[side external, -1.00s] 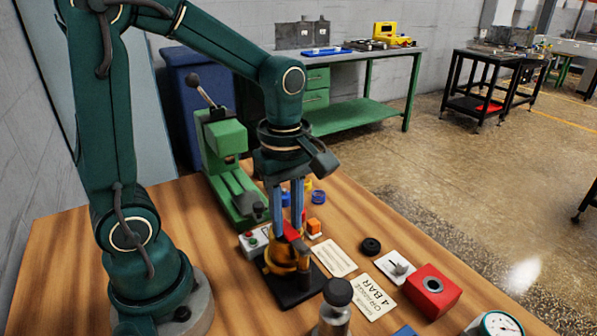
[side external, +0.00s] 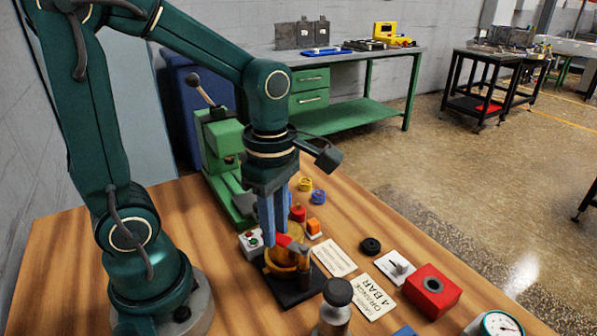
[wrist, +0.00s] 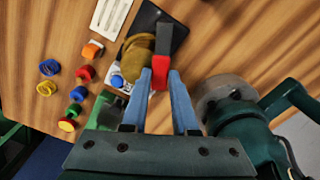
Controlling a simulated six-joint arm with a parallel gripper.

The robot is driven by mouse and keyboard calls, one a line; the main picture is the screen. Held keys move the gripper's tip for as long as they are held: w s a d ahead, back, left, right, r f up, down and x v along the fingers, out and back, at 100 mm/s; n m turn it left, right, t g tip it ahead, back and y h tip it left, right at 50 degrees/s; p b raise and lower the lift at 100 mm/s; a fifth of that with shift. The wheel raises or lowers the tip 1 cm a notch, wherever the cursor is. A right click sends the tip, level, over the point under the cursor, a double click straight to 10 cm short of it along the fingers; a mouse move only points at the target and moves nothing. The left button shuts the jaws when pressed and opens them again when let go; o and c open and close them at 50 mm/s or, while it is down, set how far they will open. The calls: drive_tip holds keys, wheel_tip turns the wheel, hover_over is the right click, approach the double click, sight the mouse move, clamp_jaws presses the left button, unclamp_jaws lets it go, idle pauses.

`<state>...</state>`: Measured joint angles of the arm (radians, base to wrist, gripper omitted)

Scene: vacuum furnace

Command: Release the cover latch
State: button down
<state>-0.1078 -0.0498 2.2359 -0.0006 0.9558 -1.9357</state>
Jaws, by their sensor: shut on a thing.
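The vacuum furnace has a round amber cover (side external: 281,259) on a dark base plate (side external: 294,296). The cover (wrist: 137,62) and plate (wrist: 180,32) also show in the wrist view. The cover latch is a grey bar with a red end (side external: 287,242). In the wrist view the red end (wrist: 160,78) lies between my fingertips. My fingers hide part of the latch.
A control box with red and green buttons (side external: 250,241) stands left of the furnace. A green machine (side external: 222,150) is behind. A dark-capped bottle (side external: 336,309) stands in front.

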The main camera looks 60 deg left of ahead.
drive_tip(key=shift+s+d+n, duration=0.45)
drive_tip(key=shift+d+n, duration=0.1)
drive_tip(key=shift+n, duration=1.05)
drive_tip(key=shift+s+d+n, duration=0.4)
drive_tip(key=shift+d+n, duration=0.1)
drive_tip(key=shift+n, duration=1.1)
drive_tip(key=shift+s+d+n, duration=0.45)
drive_tip(key=shift+d+n, duration=0.1)
drive_tip(key=shift+n, duration=1.05)
drive_tip(key=c, duration=0.7)
unclamp_jaws()
drive_tip(key=shift+r, duration=0.1)
drive_tip(key=shift+r, duration=2.5)
